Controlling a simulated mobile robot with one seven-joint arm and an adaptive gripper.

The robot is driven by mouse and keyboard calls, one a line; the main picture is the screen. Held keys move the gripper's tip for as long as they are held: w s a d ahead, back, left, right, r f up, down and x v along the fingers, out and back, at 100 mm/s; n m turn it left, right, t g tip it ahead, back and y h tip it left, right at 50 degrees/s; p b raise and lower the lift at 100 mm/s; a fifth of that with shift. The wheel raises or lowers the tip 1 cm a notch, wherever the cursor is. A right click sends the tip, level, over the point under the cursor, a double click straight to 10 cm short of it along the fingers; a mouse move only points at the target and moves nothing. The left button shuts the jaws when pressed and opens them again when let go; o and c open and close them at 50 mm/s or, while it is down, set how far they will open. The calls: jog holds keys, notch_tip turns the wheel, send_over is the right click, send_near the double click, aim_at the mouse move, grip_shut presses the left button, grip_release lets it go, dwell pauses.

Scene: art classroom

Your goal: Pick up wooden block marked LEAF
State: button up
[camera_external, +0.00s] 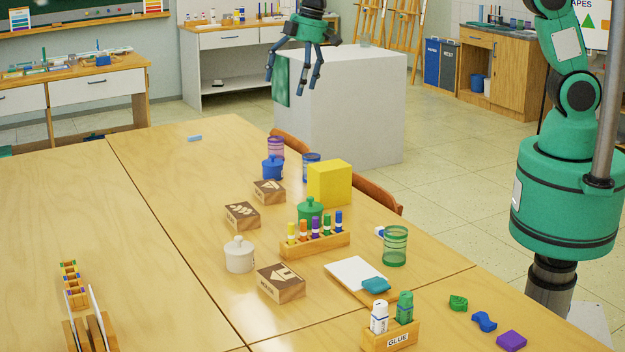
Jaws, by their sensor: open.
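Three wooden blocks with dark pictures on top lie on the table. One block (269,192) is at the back, beside the blue pot. A second block (242,215) is a little nearer and to the left. The third block (281,283) is in front and bears a house shape. I cannot read the small lettering on the two farther blocks, so I cannot tell which is marked LEAF. My gripper (295,83) is open and empty, fingers pointing down, high in the picture and well apart from the blocks.
A yellow cube (329,183), a blue pot (272,167), a green pot (310,211), a marker rack (315,245) and a white pot (239,255) stand around the blocks. The table's left part (110,225) is mostly clear.

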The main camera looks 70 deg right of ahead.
jog(key=w+a+f+n+p, duration=0.15)
jog(key=w+a+f, duration=0.25)
jog(key=w+f, duration=0.45)
jog(key=g+p, duration=0.1)
jog(key=p, duration=0.1)
send_over(243, 209)
jog(key=s, duration=0.1)
notch_tip(243, 209, down, 12)
jog(key=shift+s+d+f+n, duration=0.15)
jog(key=shift+d+f+n, duration=0.1)
jog(key=shift+d+n, duration=0.2)
jog(key=shift+w+a+f+b, duration=0.15)
jog(key=shift+f, duration=1.25)
jog(key=shift+w+a+f+b, duration=0.1)
jog(key=shift+w+a+f, duration=0.05)
jog(key=shift+f, duration=1.3)
jog(key=shift+w+a+f+b, duration=0.15)
jog(key=shift+f, duration=1.25)
jog(key=shift+w+a+f+b, duration=0.15)
jog(key=shift+f+b, duration=0.05)
jog(key=shift+f, duration=1.1)
jog(key=shift+w+a+f+b, duration=0.1)
jog(key=shift+w+f+b, duration=0.1)
jog(key=shift+f, duration=1.05)
jog(key=shift+s, duration=0.1)
jog(key=c, duration=1.6)
